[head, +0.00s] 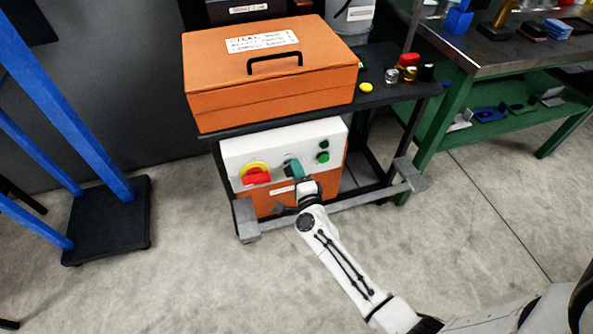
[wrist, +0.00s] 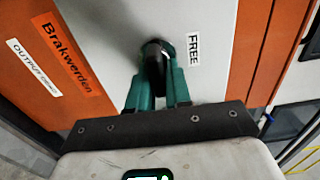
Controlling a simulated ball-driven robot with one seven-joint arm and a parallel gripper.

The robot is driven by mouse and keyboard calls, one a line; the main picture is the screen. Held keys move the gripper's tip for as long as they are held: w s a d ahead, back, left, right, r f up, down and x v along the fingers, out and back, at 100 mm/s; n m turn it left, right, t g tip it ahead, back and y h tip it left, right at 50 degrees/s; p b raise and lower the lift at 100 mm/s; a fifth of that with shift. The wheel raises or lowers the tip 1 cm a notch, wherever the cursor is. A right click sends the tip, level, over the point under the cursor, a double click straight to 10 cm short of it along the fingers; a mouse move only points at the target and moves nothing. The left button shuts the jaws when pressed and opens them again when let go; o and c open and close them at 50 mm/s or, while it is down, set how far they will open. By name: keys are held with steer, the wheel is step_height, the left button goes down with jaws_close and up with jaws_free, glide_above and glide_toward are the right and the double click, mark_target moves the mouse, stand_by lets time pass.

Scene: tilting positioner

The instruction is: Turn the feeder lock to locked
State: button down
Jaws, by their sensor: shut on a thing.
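The feeder lock appears to be the dark knob (wrist: 154,50) on the white panel. A "FREE" label (wrist: 193,48) sits just right of it in the wrist view. My gripper (wrist: 157,75), with green fingers, is shut on this knob, one finger on each side. The fingers hide much of the knob, so its exact pointing direction is hard to tell. In the head view my gripper (head: 296,171) is at the middle of the white panel (head: 240,147), and the knob is mostly covered there.
A red switch on yellow (head: 257,175) is left of my gripper; green buttons (head: 323,151) are to its right. An orange lidded box (head: 265,85) stands on the cart above. A blue frame (head: 65,115) stands at left. The floor in front is open.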

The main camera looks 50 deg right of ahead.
steer(key=shift+f, duration=0.1)
steer(key=c, duration=1.1)
jaws_free()
steer(key=shift+c, duration=0.2)
steer(key=v, duration=1)
steer(key=shift+s+a+p, duration=0.25)
steer(key=shift+s+p, duration=0.1)
